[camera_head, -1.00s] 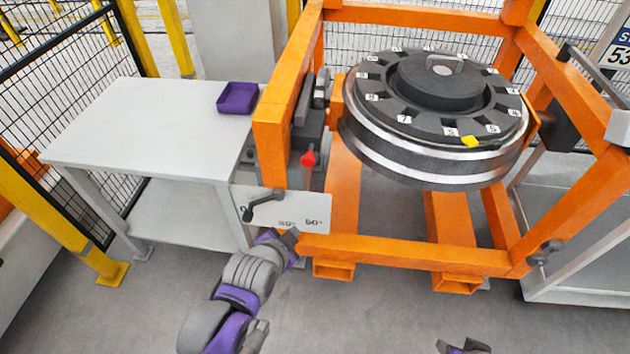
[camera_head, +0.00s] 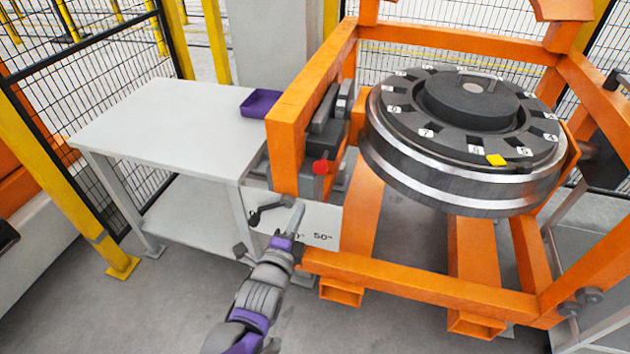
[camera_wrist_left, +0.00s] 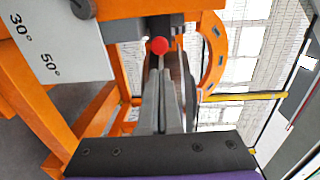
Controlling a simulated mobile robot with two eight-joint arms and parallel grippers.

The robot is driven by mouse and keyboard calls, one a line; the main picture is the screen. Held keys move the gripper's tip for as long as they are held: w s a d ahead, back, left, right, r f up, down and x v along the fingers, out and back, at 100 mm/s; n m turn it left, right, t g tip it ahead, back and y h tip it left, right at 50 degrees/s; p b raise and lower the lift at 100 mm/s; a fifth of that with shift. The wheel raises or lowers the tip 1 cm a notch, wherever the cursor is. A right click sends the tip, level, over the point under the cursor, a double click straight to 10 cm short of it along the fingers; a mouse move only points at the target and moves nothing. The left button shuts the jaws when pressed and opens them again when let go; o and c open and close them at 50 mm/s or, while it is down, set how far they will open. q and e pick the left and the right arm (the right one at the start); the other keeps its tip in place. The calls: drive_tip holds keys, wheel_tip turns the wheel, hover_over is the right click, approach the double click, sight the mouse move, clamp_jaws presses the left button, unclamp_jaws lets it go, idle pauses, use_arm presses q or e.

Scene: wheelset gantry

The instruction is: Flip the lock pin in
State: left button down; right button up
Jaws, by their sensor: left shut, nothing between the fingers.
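The red knob (camera_head: 321,167) stands on a thin stem at the left upright of the orange gantry frame. I cannot tell for sure whether it is the lock pin. It also shows in the left wrist view (camera_wrist_left: 159,46), just past my fingertips. My left gripper (camera_head: 298,206) is shut and empty, in front of the white angle plate (camera_head: 324,222). In the left wrist view its fingers (camera_wrist_left: 160,75) lie together and point at the knob's stem; contact cannot be told. A black lever (camera_head: 267,211) sits on the plate, left of my gripper. My right gripper is out of view.
The orange gantry frame (camera_head: 400,269) holds a large dark wheel (camera_head: 450,184) with numbered slots and a yellow mark. A light table (camera_head: 170,125) with a purple tray (camera_head: 261,103) stands at left. Floor in front is clear.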

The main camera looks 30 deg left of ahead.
sight(319, 169)
use_arm(q)
drive_tip(key=x, duration=1.4)
drive_tip(key=shift+b, duration=0.4)
drive_tip(key=x, duration=0.4)
drive_tip(key=shift+r+b, duration=0.1)
drive_tip(key=shift+b, duration=0.3)
drive_tip(key=shift+r, duration=0.1)
drive_tip(key=shift+s, duration=0.1)
